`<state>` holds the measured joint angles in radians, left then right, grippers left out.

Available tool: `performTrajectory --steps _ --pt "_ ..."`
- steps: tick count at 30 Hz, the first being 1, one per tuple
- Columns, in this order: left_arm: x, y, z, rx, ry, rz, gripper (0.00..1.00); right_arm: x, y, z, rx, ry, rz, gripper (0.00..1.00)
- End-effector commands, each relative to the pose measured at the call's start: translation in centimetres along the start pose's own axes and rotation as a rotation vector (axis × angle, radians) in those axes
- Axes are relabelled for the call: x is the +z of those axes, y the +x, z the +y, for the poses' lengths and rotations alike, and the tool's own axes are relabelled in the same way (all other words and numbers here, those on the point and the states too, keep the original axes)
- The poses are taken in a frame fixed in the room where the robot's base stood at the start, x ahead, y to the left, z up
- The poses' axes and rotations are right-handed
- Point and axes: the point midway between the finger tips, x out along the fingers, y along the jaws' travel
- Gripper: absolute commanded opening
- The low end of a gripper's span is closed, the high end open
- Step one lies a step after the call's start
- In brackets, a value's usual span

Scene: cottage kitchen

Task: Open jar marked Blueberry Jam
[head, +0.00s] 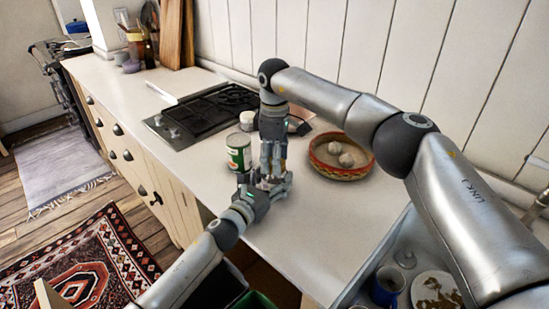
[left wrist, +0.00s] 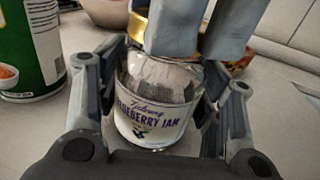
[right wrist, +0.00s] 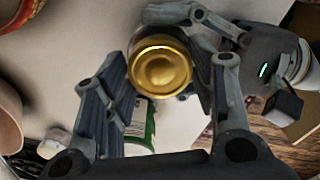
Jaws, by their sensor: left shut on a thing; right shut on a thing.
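The blueberry jam jar (left wrist: 152,112) is clear glass with a white label reading "Blueberry Jam". It stands upright between the fingers of my left gripper (left wrist: 160,105), which is shut on its body. The jar's gold lid (right wrist: 160,66) is seen from above in the right wrist view. My right gripper (right wrist: 162,75) comes down from above and is shut on the lid, with a finger on either side of it. In the head view the two grippers meet at the counter's front part and hide most of the jar. I cannot tell whether the lid has turned.
A green and white can (head: 238,152) stands just left of the grippers. A red-rimmed basket (head: 322,168) with pale round items is to the right. The black hob (head: 205,112) is behind. A sink (head: 350,291) with dishes is at the front right.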

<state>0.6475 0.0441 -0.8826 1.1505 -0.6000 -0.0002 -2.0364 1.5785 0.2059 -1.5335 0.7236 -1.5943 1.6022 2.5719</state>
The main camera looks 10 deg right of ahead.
Motion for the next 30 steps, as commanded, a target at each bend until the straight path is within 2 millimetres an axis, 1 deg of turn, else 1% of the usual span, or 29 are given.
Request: performTrajectory --steps 30 --pt "-0.1 -0.03 -0.04 -0.001 0.001 0.001 0.0 -0.03 -0.14 0.02 0.005 -1.782 -0.002 0.23"
